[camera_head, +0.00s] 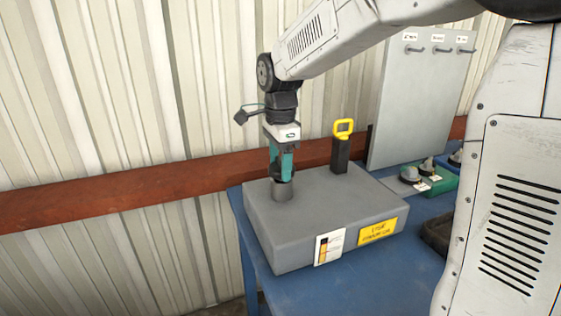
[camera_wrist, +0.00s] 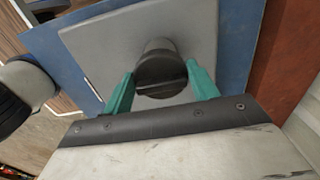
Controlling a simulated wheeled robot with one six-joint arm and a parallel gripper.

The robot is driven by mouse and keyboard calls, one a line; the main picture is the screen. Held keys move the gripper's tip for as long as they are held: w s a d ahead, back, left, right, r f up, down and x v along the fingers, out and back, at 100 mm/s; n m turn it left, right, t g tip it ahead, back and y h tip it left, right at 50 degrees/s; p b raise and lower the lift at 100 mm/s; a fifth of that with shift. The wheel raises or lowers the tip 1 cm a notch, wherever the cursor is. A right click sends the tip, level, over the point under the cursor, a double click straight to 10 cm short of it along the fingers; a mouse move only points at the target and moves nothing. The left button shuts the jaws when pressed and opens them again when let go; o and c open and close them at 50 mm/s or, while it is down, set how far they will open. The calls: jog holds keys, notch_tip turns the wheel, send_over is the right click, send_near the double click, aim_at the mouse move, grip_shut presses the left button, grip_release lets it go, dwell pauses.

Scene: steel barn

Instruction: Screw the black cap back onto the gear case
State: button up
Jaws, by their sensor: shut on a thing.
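The gear case (camera_head: 330,205) is a grey box on a blue table, with a short grey filler neck (camera_head: 283,192) rising from its top at the left. My gripper (camera_head: 282,178) points down over this neck. In the wrist view, the black cap (camera_wrist: 161,74) is between the teal fingers of my gripper (camera_wrist: 161,88), and the grey neck (camera_wrist: 158,45) shows just beyond it. The gripper is shut on the cap. The cap is at the top of the neck; I cannot tell whether its thread is engaged. In the head view the fingers mostly hide the cap.
A grey panel with hooks (camera_head: 405,105) stands behind. A green tray (camera_head: 440,185) with small parts lies on the blue table (camera_head: 345,285) at right. A brown rail (camera_head: 120,195) runs along the wall.

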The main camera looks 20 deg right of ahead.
jog(key=shift+f, duration=0.6)
dwell(0.3)
